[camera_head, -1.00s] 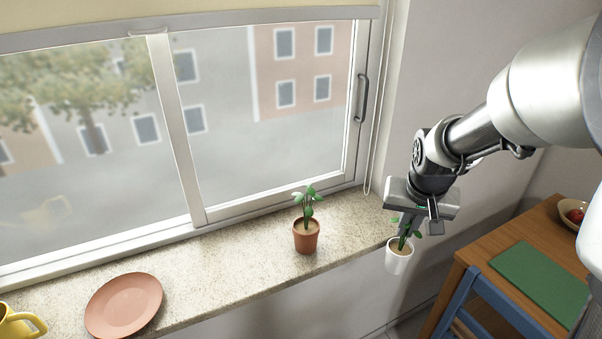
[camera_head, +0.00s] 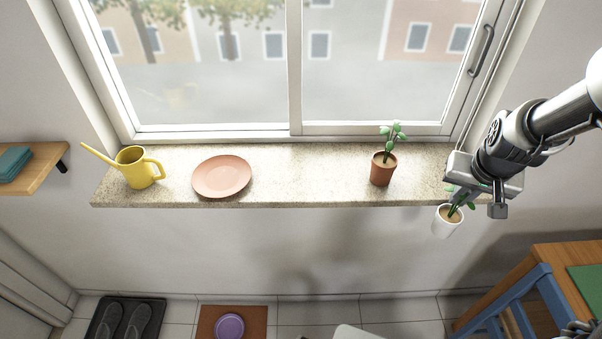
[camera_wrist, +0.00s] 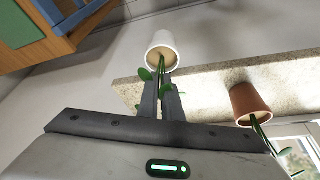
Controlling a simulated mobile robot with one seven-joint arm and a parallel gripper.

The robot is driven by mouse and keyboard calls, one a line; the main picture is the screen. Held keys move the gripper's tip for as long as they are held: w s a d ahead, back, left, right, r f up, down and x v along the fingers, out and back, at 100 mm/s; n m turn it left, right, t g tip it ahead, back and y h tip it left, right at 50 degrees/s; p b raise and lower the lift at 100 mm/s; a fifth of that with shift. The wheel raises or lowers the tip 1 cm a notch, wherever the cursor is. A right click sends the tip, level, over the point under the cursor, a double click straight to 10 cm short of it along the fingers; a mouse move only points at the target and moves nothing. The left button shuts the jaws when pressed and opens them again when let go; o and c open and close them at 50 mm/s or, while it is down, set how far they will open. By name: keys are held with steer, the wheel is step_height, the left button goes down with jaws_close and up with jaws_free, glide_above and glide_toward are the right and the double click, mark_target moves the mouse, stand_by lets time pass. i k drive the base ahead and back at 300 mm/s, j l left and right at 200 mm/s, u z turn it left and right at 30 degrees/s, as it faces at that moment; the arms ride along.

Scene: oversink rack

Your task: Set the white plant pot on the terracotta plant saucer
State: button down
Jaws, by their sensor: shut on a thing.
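The white plant pot (camera_head: 447,221) with a green plant hangs from my gripper (camera_head: 463,198), just in front of the sill's right end and off the sill. In the wrist view the white pot (camera_wrist: 162,47) is at the tips of my gripper's fingers (camera_wrist: 163,92). The fingers are shut on it, around the plant's stem or the rim; exactly where is hard to tell. The terracotta plant saucer (camera_head: 222,177) lies flat and empty on the left half of the sill, well left of my gripper.
A terracotta pot with a plant (camera_head: 382,172) stands on the stone windowsill (camera_head: 310,178) between saucer and gripper. A yellow watering can (camera_head: 137,168) stands left of the saucer. The window is behind. A wooden table and blue chair (camera_head: 515,305) are at lower right.

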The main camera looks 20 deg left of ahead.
mark_target(222, 178)
steer(key=l+u, duration=0.15)
steer(key=u, duration=0.2)
steer(key=l+u, duration=0.1)
steer(key=u, duration=0.2)
steer(key=k+l+u, duration=0.1)
steer(key=u, duration=0.25)
